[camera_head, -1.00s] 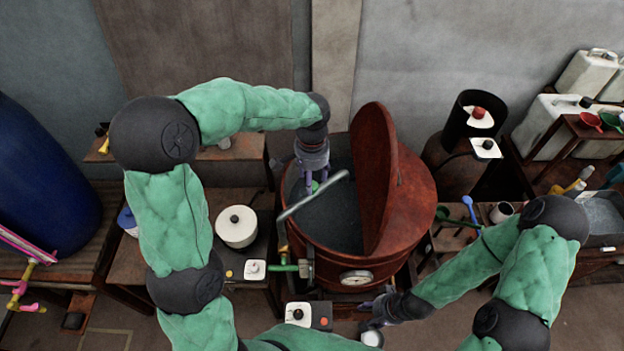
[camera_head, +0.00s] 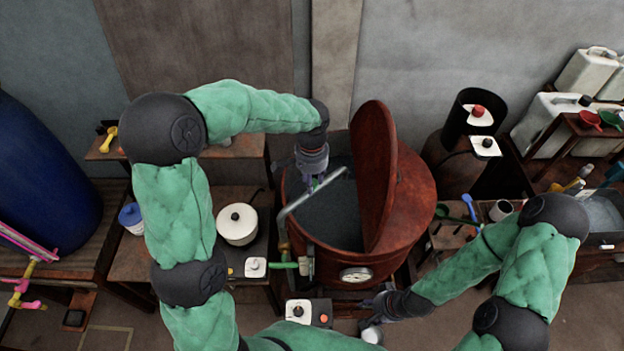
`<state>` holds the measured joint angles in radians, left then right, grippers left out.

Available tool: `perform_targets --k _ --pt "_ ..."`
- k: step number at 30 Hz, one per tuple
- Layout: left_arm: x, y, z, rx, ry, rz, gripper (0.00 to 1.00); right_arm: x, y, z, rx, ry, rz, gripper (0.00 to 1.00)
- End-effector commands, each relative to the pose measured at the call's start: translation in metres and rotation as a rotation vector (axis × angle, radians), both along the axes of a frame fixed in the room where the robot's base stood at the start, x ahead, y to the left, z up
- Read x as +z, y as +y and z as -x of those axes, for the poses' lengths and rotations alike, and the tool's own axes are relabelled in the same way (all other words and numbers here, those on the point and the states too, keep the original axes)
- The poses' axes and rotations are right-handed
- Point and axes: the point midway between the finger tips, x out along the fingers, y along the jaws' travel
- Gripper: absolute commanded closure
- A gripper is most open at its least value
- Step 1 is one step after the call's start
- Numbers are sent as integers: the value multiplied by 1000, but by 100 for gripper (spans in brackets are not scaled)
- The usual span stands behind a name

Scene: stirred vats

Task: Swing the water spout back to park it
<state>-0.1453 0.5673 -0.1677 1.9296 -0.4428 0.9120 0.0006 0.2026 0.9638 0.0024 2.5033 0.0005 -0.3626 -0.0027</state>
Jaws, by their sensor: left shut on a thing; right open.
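The red-brown vat (camera_head: 415,215) stands in the middle with its lid (camera_head: 373,175) tilted up and grey liquid inside. The water spout (camera_head: 298,203) is a grey pipe rising from the vat's left side and reaching over the open left half. My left gripper (camera_head: 316,184) comes down from above and is shut on the spout around its middle, over the liquid. The fingers partly hide the contact. My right gripper (camera_head: 376,306) is open, low in front of the vat, near a small pale round thing (camera_head: 372,335); it appears empty.
A green-handled valve (camera_head: 284,265) sticks out at the vat's lower left, by a gauge (camera_head: 356,274). A white lidded pot (camera_head: 237,224) stands on the left bench. A blue barrel (camera_head: 40,175) is far left. A black cylinder (camera_head: 462,120) stands behind right.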

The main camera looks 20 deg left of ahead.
Motion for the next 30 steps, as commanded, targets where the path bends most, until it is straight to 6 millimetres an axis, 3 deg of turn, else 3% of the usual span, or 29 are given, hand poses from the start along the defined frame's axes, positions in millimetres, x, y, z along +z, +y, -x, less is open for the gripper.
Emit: perform_targets --k 11,30 --pt "-4 18 -8 166 6 -1 100 -16 0 0 0 0 0 49" --pt "-6 85 -16 759 10 -3 100 -54 0 0 0 0 0 49"
